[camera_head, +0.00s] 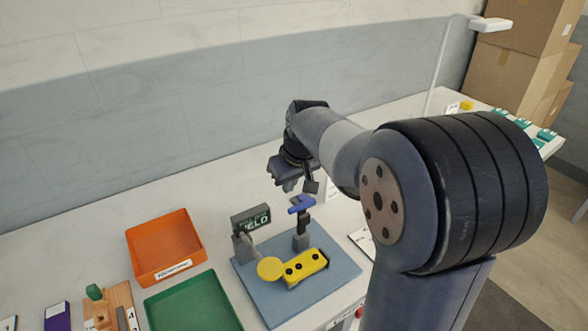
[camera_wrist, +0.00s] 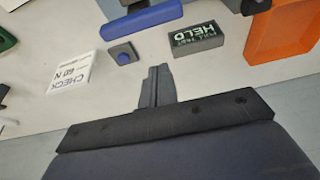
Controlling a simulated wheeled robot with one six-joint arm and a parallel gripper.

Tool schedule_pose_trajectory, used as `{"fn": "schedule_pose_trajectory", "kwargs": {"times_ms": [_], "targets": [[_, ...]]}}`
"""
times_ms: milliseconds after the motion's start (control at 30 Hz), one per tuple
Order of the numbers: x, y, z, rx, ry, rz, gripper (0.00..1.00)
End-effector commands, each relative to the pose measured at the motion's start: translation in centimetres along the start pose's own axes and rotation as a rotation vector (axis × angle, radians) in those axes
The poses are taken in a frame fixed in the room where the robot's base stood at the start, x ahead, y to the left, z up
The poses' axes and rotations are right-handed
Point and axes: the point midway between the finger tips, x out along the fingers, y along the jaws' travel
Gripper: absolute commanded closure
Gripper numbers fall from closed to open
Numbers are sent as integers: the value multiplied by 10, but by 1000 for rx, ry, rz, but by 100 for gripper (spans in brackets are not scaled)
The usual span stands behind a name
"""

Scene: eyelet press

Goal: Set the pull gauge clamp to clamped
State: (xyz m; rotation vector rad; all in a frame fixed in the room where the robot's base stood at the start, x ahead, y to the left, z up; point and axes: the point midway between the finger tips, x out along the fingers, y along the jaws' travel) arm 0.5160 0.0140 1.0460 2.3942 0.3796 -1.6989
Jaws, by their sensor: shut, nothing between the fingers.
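The pull gauge stands on a blue-grey base plate (camera_head: 335,262) in the head view. It has a yellow block (camera_head: 306,264) with black dots, a round yellow disc (camera_head: 270,268) and a dark display (camera_head: 250,219) reading HELD. A blue clamp lever (camera_head: 301,204) sits on top of a grey post (camera_head: 302,241). My gripper (camera_head: 311,187) is just above and behind the lever, seemingly apart from it. In the wrist view my gripper (camera_wrist: 156,72) is shut and empty. A blue bar (camera_wrist: 142,19), likely the lever, and the display (camera_wrist: 195,38) lie beyond the fingertips.
An orange tray (camera_head: 137,258) and a green tray (camera_head: 162,313) stand left of the gauge. Cardboard boxes (camera_head: 510,70) stand at the back right.

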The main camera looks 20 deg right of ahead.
Motion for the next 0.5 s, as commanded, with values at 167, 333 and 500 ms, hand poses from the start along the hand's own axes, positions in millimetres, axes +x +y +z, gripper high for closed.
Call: {"fn": "schedule_pose_trajectory", "kwargs": {"times_ms": [167, 333, 500], "targets": [[-8, 0, 22, 3, 2, 1, 100], [-12, 0, 35, 1, 0, 0, 100], [-12, 0, 38, 1, 1, 0, 100]]}}
